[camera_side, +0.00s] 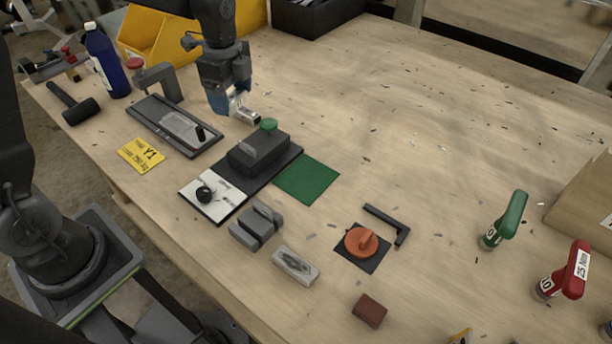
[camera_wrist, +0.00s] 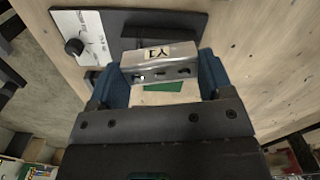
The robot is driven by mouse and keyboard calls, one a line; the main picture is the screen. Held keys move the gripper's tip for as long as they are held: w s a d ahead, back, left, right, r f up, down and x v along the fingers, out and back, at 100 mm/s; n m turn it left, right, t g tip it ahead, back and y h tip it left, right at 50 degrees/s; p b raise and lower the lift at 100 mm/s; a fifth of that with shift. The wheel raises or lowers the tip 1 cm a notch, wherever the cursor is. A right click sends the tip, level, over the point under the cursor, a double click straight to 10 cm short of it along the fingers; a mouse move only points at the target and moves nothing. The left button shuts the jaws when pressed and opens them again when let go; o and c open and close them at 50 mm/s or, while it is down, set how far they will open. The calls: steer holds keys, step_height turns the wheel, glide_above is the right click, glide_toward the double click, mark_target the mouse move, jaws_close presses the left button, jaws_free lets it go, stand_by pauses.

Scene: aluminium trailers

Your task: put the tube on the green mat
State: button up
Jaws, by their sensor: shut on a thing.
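My gripper (camera_side: 234,103) is shut on a short silver tube (camera_side: 246,116) and holds it in the air above the table, behind the dark grey block. In the wrist view the tube (camera_wrist: 158,64) lies across between the blue fingers of my gripper (camera_wrist: 161,76). It has a "Y1" label and several holes in its side. The green mat (camera_side: 307,178) lies flat and bare on the table, in front and to the right of the held tube.
A black tray (camera_side: 174,125) lies left. An orange knob (camera_side: 361,241) and black angle piece (camera_side: 391,222) lie in front. The table's right middle is mostly clear.

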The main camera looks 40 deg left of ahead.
steer(key=d+m, duration=0.1)
steer(key=d, duration=0.1)
steer(key=d+m, duration=0.1)
steer(key=d, duration=0.1)
steer(key=d+f, duration=0.1)
steer(key=d, duration=0.1)
steer(key=shift+w+d+m, duration=0.3)
steer(key=shift+d+m, duration=0.1)
glide_above(306, 178)
step_height(306, 178, down, 6)
steer(key=shift+f, duration=2.2)
steer(key=o, duration=1)
steer(key=shift+f, duration=0.15)
